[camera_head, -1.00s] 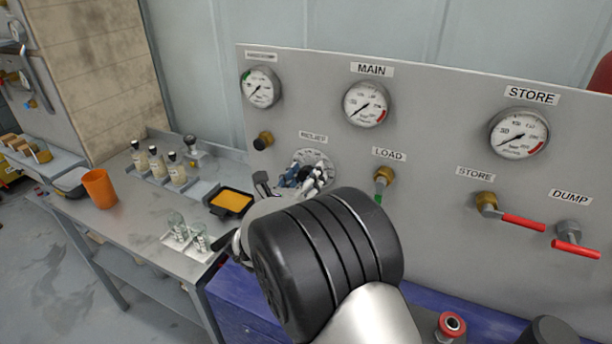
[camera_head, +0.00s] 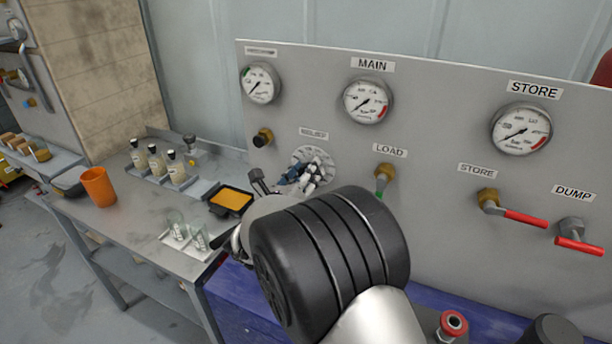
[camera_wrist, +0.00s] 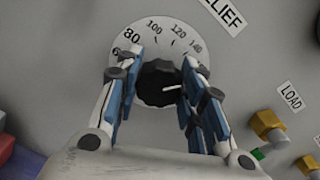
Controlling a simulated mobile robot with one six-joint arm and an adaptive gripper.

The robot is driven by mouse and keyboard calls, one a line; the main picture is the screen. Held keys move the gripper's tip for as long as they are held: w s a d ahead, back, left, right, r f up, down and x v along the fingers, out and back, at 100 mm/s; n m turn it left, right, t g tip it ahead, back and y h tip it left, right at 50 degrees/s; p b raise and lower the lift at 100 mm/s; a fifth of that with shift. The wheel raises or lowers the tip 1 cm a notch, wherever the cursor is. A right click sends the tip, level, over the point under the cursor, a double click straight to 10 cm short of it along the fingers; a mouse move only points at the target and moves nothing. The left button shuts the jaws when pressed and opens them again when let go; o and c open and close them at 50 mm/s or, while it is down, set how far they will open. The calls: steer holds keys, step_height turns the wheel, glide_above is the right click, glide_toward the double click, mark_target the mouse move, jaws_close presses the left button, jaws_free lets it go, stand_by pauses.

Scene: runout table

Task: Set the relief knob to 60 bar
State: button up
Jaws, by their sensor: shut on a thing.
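The relief knob (camera_wrist: 152,82) is black and round, in the middle of a white dial plate on the panel. In the wrist view the dial (camera_wrist: 153,44) shows 80, 100, 120 and 140; a partly covered figure starting with 6 is at its left. A white line on the knob points right, towards my right finger, clockwise past the 140; any figure there is hidden. My gripper (camera_wrist: 160,88) is shut on the knob, one blue-padded finger at each side. In the head view my gripper (camera_head: 305,176) covers most of the dial (camera_head: 314,153).
The LOAD valve (camera_head: 385,177) is just right of the dial, with a black-and-brass fitting (camera_head: 262,137) to the upper left. Red STORE (camera_head: 525,218) and DUMP (camera_head: 579,246) handles are farther right. A bench (camera_head: 125,225) with bottles and an orange cup (camera_head: 98,187) is at left.

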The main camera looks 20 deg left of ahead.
steer(key=n+b, duration=0.1)
steer(key=n, duration=0.1)
steer(key=shift+f+n, duration=0.15)
steer(key=shift+n, duration=0.15)
steer(key=n+b, duration=0.1)
steer(key=n, duration=0.2)
steer(key=shift+a+n, duration=0.1)
steer(key=shift+n, duration=0.2)
steer(key=n, duration=0.3)
steer(key=shift+n, duration=0.3)
steer(key=n+p, duration=0.1)
steer(key=n, duration=0.2)
steer(key=shift+n, duration=0.3)
steer(key=n+p, duration=0.1)
steer(key=n, duration=0.2)
steer(key=shift+n, duration=0.3)
steer(key=n+p, duration=0.2)
steer(key=n, duration=0.1)
steer(key=shift+n, duration=0.3)
steer(key=n+p, duration=0.2)
steer(key=n, duration=0.1)
steer(key=shift+f+n, duration=0.1)
steer(key=shift+n, duration=0.2)
steer(key=shift+f+n+p, duration=0.1)
steer(key=shift+n+p, duration=0.9)
steer(key=shift+n, duration=0.9)
